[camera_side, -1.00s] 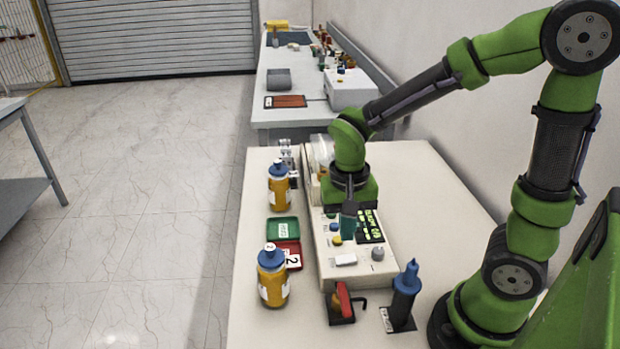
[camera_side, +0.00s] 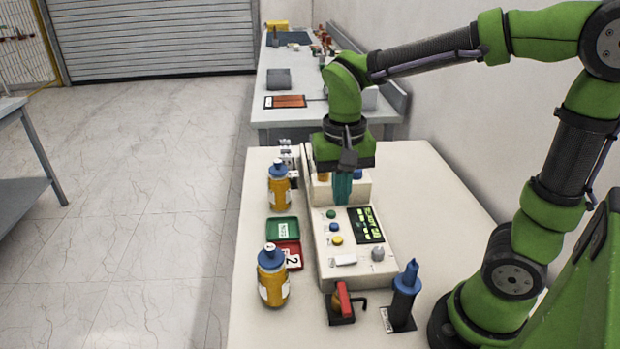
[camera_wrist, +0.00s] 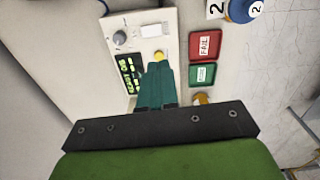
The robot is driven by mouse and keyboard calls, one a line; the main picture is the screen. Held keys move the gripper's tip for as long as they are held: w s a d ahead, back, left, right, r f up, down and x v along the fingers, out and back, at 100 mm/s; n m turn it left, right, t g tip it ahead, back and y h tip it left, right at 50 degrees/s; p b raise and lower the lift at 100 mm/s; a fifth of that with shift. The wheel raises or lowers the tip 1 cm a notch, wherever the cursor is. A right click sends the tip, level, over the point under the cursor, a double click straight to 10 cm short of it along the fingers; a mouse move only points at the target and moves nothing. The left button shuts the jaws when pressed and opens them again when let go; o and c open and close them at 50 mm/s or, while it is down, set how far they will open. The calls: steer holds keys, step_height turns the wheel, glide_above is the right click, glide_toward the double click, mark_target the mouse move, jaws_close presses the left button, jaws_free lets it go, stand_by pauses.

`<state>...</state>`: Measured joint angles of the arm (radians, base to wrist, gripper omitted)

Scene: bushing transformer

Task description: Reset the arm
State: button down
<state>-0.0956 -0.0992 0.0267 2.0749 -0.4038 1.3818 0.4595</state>
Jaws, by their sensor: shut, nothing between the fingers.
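My gripper (camera_side: 343,200) is shut and empty, with its teal fingers pointing down above the far end of the white control panel (camera_side: 326,262). In the wrist view the shut fingers (camera_wrist: 160,72) reach over the panel (camera_wrist: 162,18), and they partly hide it. The panel carries a dark display (camera_side: 366,225) with green text, a green button (camera_side: 331,214), a blue button, a yellow button (camera_side: 337,241) and a grey knob (camera_side: 378,254). I cannot tell the exact height of the fingers over the panel.
Two orange bottles with blue tops (camera_side: 279,186) (camera_side: 272,275) stand left of the panel. Green (camera_side: 282,230) and red (camera_side: 288,255) trays lie between. A red-handled device (camera_side: 342,303) and a blue-topped post (camera_side: 404,294) stand in front. The table's right side is clear.

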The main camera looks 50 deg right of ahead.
steer(key=s+r+n+t+y, duration=0.2)
steer(key=s+r+n+t, duration=0.25)
steer(key=t, duration=0.25)
steer(key=m+g+h, duration=0.3)
steer(key=m+g, duration=0.2)
steer(key=g, duration=0.3)
glide_above(352, 257)
steer(key=w+a, duration=0.2)
step_height(352, 257, down, 5)
steer(key=f, duration=0.4)
steer(key=s+d+f, duration=0.1)
steer(key=f, duration=0.8)
steer(key=shift+s+d+f, duration=0.15)
steer(key=shift+s+d, duration=0.2)
steer(key=shift+d, duration=0.05)
